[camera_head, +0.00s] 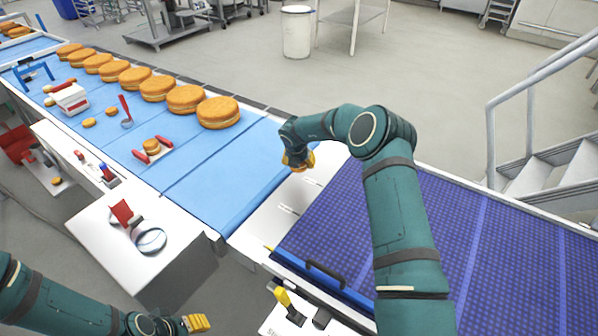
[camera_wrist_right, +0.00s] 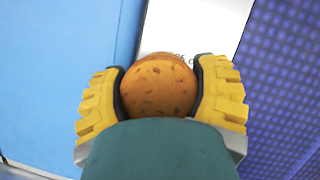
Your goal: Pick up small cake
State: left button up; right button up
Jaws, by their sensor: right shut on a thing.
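My right gripper (camera_head: 298,164) is above the gap between the light blue belt and the dark blue belt. In the right wrist view, the yellow fingers of my right gripper (camera_wrist_right: 160,98) are shut on a small cake (camera_wrist_right: 158,86), round and orange-brown with darker specks. One finger touches each side of it. In the head view the held cake is mostly hidden by the gripper. My left gripper (camera_head: 198,323) is low at the bottom left, away from the belts; its finger gap cannot be made out. Another small cake (camera_head: 151,145) lies on the light blue belt between red pieces.
A row of large filled cakes (camera_head: 218,112) runs along the far side of the light blue belt (camera_head: 215,180). The dark blue belt (camera_head: 340,235) looks bare. A white stand (camera_head: 125,235) holds a red-handled tool and a ring. A metal stair rail (camera_head: 490,140) stands right.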

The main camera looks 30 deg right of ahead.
notch_tip(320, 180, up, 22)
jog(key=shift+f+p, duration=0.2)
jog(key=shift+p, duration=0.15)
